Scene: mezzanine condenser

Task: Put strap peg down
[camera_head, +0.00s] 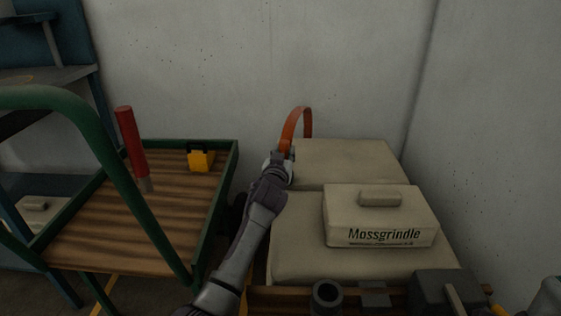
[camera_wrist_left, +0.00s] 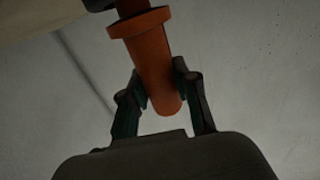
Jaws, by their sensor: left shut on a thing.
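The strap peg (camera_wrist_left: 150,62) is an orange cylinder with a wide collar, and it fills the middle of the left wrist view. My left gripper (camera_wrist_left: 158,88) is shut on its lower part, one finger on each side. In the head view, my left gripper (camera_head: 284,157) is at the left edge of the rear beige block. An orange curved strap (camera_head: 300,121) rises just above it against the wall. The peg itself is mostly hidden there by the gripper. I cannot tell whether it touches the block. My right gripper is not in view.
A wooden-decked cart (camera_head: 130,222) with a green frame stands left, carrying a red-handled tool (camera_head: 131,141) and a yellow-black item (camera_head: 201,158). A Mossgrindle case (camera_head: 380,215) sits on the beige blocks (camera_head: 345,165). A dark cup (camera_head: 327,296) and a grey box (camera_head: 440,291) are in front.

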